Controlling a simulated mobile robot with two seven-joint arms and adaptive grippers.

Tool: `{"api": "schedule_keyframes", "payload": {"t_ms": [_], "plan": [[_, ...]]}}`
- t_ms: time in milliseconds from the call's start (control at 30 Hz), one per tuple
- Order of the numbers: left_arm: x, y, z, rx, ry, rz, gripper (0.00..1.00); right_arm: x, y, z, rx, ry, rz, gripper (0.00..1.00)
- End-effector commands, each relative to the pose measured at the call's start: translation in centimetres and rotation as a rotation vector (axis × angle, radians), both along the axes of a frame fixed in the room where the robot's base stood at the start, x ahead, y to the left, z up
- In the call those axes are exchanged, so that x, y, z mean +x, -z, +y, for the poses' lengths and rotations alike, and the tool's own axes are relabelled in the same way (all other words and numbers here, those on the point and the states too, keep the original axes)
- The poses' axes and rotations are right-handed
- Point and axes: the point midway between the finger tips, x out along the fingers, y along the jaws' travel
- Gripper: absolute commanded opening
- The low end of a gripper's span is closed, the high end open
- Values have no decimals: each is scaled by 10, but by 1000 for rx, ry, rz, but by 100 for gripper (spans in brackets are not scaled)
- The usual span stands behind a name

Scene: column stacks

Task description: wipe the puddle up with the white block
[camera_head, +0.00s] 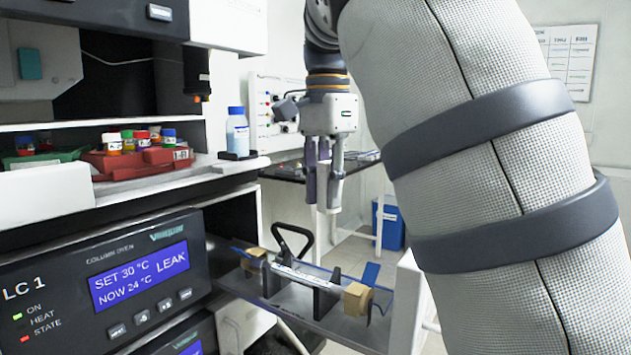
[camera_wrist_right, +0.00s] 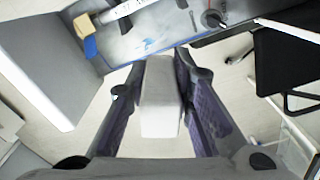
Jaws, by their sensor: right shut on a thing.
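My right gripper (camera_head: 323,196) hangs fingers down in the head view, in the air above and beyond the pulled-out grey tray (camera_head: 335,322). In the right wrist view the white block (camera_wrist_right: 160,105) is clamped between its two dark fingers. Thin blue wet-looking streaks, seemingly the puddle (camera_wrist_right: 154,43), lie on the tray in the wrist view, ahead of the block and apart from it. I cannot make out the puddle clearly in the head view. My left gripper is not in view.
A column (camera_head: 308,278) with tan end blocks lies in black holders on the tray. The oven front (camera_head: 150,280) reads LEAK. A blue-capped bottle (camera_head: 237,133) and vial racks stand above. A blue bin (camera_head: 389,226) is behind.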

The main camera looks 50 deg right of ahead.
Motion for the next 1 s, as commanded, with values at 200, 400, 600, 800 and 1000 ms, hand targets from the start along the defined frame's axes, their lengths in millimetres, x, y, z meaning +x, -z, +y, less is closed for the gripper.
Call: {"api": "schedule_keyframes", "payload": {"t_ms": [200,400,600,800,1000], "plan": [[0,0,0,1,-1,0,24,-1,11,0,1,5,-1,5],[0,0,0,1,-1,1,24,-2,36,0,0,5,1,5],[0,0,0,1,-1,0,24,-1,62,1,0,4,0,5],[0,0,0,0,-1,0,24,-2,88,0,0,4,0,5],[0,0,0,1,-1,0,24,-1,106,0,1,4,0,5]]}}
